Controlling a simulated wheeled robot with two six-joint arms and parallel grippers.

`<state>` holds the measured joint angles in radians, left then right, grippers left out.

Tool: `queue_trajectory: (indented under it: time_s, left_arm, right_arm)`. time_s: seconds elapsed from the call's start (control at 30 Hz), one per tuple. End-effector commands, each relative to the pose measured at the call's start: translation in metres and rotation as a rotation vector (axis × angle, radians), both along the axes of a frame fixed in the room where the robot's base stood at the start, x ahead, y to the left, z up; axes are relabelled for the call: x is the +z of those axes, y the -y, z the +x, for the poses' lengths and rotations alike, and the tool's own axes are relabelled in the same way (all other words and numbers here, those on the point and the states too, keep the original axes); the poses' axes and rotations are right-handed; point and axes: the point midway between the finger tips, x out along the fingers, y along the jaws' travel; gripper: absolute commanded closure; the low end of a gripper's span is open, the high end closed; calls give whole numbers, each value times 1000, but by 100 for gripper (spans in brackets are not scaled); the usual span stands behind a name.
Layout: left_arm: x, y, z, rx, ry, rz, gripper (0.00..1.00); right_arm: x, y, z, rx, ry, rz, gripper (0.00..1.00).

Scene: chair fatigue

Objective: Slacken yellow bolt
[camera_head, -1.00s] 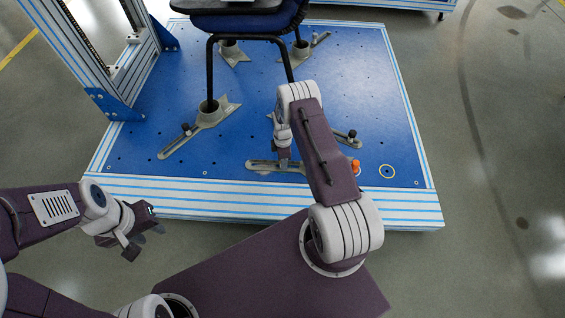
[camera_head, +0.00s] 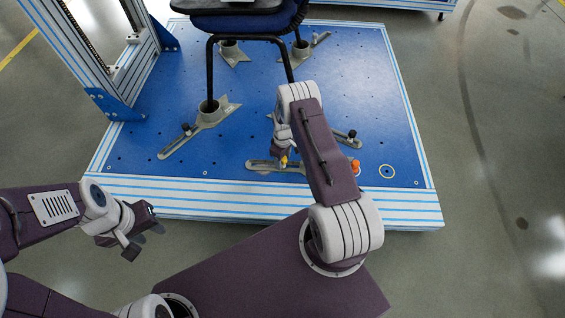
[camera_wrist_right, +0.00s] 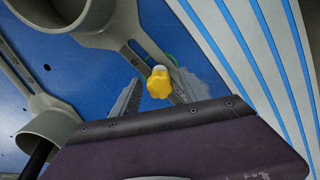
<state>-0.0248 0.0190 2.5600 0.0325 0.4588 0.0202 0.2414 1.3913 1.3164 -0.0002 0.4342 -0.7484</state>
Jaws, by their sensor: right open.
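The yellow bolt (camera_head: 283,161) stands on the slotted grey clamp bar (camera_head: 262,165) near the front edge of the blue platform. In the right wrist view the yellow bolt (camera_wrist_right: 160,82) has a lobed knob head and lies between the two pale, see-through fingers of my right gripper (camera_wrist_right: 161,92). That gripper is open, with a finger on each side of the bolt. I cannot tell whether they touch it. In the head view my right gripper (camera_head: 283,150) is partly hidden by its own arm. My left gripper (camera_head: 140,236) hangs at the left, away from the platform.
An orange bolt (camera_head: 355,168) stands to the right, just beyond my right arm. Other grey clamps with black knobs (camera_head: 185,128) hold the chair legs (camera_head: 210,75) on the blue platform (camera_head: 240,130). A metal frame (camera_head: 120,60) rises at the left. Floor at the right is clear.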

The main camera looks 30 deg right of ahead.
Motion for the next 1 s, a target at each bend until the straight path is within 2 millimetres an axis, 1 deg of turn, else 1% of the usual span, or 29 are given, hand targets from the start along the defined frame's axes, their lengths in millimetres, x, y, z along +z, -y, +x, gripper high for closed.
queue_trajectory:
  time_s: [0.23, 0.43, 0.5, 0.73, 0.9, 1.0]
  left_arm:
    - [0, 0, 0, 0, 0, 0, 64]
    - [1, 0, 0, 0, 0, 0, 64]
    - [1, 0, 0, 0, 0, 0, 64]
    - [1, 0, 0, 0, 0, 0, 64]
    - [1, 0, 0, 0, 0, 0, 64]
    - [1, 0, 0, 0, 0, 0, 64]
  right_arm:
    - [0, 0, 0, -29, 0, 0, 47]
    - [0, 0, 0, -317, 0, 0, 47]
    - [0, 0, 0, -360, 0, 0, 47]
    - [0, 0, 0, -388, 0, 0, 47]
    - [0, 0, 0, -646, 0, 0, 47]
    - [0, 0, 0, -712, 0, 0, 47]
